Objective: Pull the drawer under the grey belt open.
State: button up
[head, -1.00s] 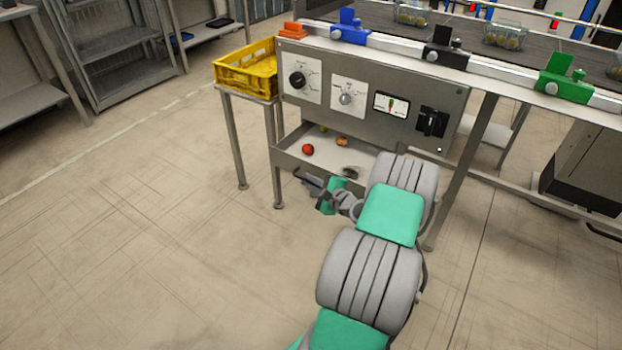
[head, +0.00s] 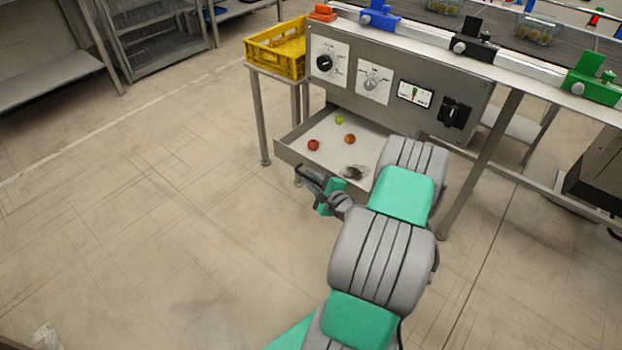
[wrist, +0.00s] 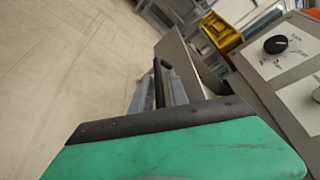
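The drawer (head: 372,146) under the grey belt stands well open in the head view, its pale floor showing. Its front panel also shows in the wrist view (wrist: 188,65). My gripper (head: 314,184) is at the drawer's front, low on the near side. In the wrist view the dark bar handle (wrist: 160,82) lies between my grey fingers, which appear closed around it. The right part of the drawer front is hidden behind my arm.
In the drawer lie a red fruit (head: 313,145), an orange-brown one (head: 349,139), a green one (head: 339,119) and a dark object (head: 354,172). A control panel (head: 395,88) is above. A yellow crate (head: 277,60) stands left. The floor in front is clear.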

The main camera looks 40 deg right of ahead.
jog(key=p+v, duration=0.1)
jog(key=v, duration=0.7)
jog(key=shift+p, duration=0.3)
